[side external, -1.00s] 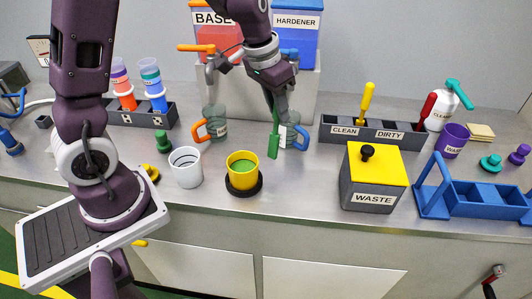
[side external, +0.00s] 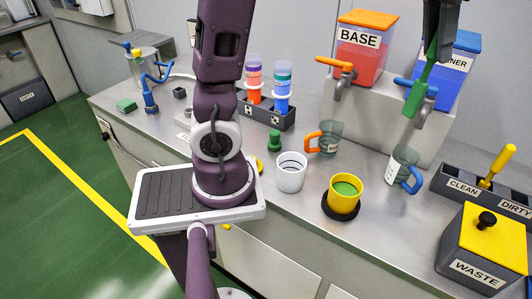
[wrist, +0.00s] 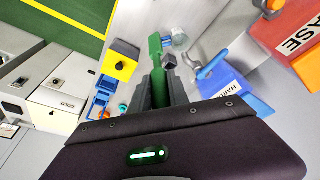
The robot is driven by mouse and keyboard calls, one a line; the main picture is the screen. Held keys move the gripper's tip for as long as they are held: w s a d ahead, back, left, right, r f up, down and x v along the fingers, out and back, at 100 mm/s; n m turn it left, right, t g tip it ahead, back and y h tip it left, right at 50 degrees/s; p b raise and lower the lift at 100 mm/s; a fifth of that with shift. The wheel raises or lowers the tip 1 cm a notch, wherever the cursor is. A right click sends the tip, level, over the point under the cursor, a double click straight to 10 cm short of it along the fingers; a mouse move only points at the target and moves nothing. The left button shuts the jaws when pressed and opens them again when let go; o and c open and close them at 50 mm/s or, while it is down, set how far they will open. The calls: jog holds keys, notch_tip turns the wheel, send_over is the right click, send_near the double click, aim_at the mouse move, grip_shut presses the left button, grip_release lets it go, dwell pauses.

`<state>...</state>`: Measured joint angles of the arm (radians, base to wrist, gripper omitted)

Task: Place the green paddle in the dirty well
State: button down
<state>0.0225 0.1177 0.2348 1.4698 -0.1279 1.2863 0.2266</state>
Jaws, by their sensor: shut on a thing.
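My gripper (side external: 438,32) is at the upper right of the side view, raised above the bench and partly cut off by the top edge. It is shut on the green paddle (side external: 414,100), which hangs down, slightly tilted, in front of the hardener container. In the wrist view the paddle (wrist: 155,46) sticks out from between the two fingers (wrist: 158,82). The dark holder (side external: 458,197) with the CLEAN and DIRTY wells stands at the right, lower than the paddle and apart from it. A yellow-handled tool (side external: 497,165) stands at its clean part. The dirty end is cut off by the picture edge.
The yellow-lidded waste box (side external: 487,240) stands in front of the holder. Base (side external: 364,62) and hardener (side external: 462,68) containers stand on a raised block behind. Cups with orange (side external: 327,138) and blue (side external: 404,165) handles, a white cup (side external: 291,172) and a yellow cup (side external: 344,195) occupy the bench.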

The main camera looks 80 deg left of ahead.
jog(key=s+a+f+n+g+y, duration=0.1)
jog(key=s+a+n+y, duration=0.15)
jog(key=a+n, duration=0.55)
jog(key=s+a+f+n+y, duration=0.1)
jog(key=s+a+n, duration=0.25)
jog(key=a, duration=0.85)
jog(key=s+a+r+n+g, duration=0.2)
jog(key=s+a+n+g, duration=0.2)
jog(key=s+a+n, duration=0.85)
jog(key=shift+m+y, duration=0.3)
jog(key=shift+y, duration=0.25)
jog(key=f, duration=2.8)
jog(key=shift+w+d+f, duration=0.1)
jog(key=shift+d+f, duration=0.05)
jog(key=shift+d, duration=0.15)
jog(key=shift+f, duration=0.1)
jog(key=c, duration=1.3)
grip_release()
jog(key=shift+o, duration=0.2)
